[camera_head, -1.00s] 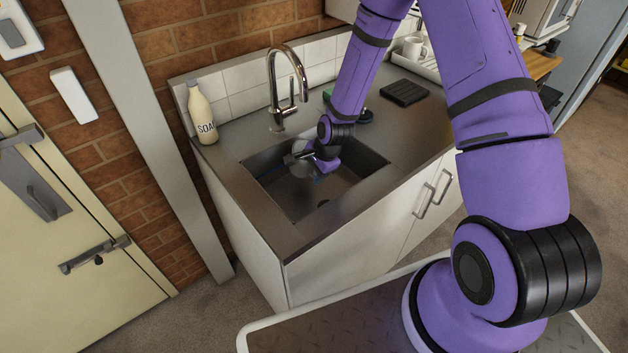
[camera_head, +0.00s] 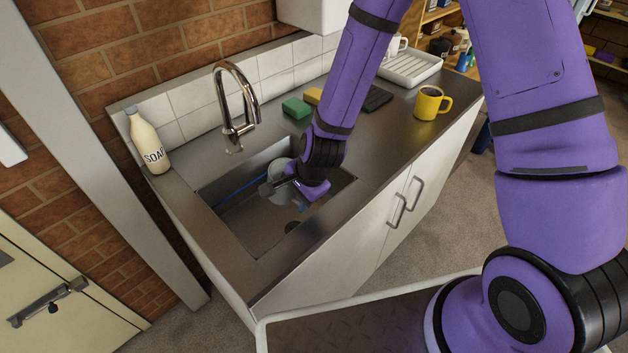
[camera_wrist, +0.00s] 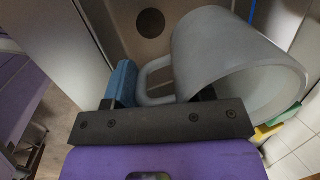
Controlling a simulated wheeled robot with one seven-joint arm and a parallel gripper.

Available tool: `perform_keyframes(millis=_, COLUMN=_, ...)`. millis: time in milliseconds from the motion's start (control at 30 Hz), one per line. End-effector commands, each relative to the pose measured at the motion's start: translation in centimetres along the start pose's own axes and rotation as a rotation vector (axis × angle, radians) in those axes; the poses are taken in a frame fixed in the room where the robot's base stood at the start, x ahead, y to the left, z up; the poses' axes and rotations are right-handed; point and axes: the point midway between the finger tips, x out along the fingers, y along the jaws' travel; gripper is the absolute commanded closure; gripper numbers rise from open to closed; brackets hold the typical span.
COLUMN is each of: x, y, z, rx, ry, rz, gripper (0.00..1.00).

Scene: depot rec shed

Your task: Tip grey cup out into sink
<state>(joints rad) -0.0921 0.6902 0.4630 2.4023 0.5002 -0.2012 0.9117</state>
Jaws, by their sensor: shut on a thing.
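The grey cup (camera_head: 277,178) is over the sink basin (camera_head: 245,229), tipped well over in the head view. In the wrist view the cup (camera_wrist: 222,55) lies on its side with its open mouth to the lower right. The visible inside is pale grey, and I see no liquid in it. My gripper (camera_head: 290,190) is low at the sink, beside the cup. In the wrist view my gripper (camera_wrist: 165,95) is shut on the cup's handle, with a blue pad at the left finger. Whether the cup touches the basin is hard to tell.
The drain (camera_head: 293,227) shows in the basin floor, near a thin blue strip (camera_head: 243,184). The tap (camera_head: 233,105) stands behind, with a soap bottle (camera_head: 148,142) to its left. Green (camera_head: 296,108) and yellow (camera_head: 313,96) sponges and a yellow mug (camera_head: 430,103) are on the counter.

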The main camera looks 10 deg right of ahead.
Motion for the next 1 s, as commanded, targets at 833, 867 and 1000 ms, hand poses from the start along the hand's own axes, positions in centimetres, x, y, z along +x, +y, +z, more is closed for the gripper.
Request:
perform_keyframes(millis=833, x=-1.8, y=0.6, z=2.9, rx=0.166, ry=-0.452, rz=0.227, gripper=1.00)
perform_keyframes(millis=867, x=-1.9, y=0.6, z=2.9, rx=0.177, ry=-0.480, rz=0.241, gripper=1.00)
perform_keyframes(millis=1000, x=-2.7, y=0.6, z=3.4, rx=0.229, ry=-0.617, rz=0.309, gripper=1.00)
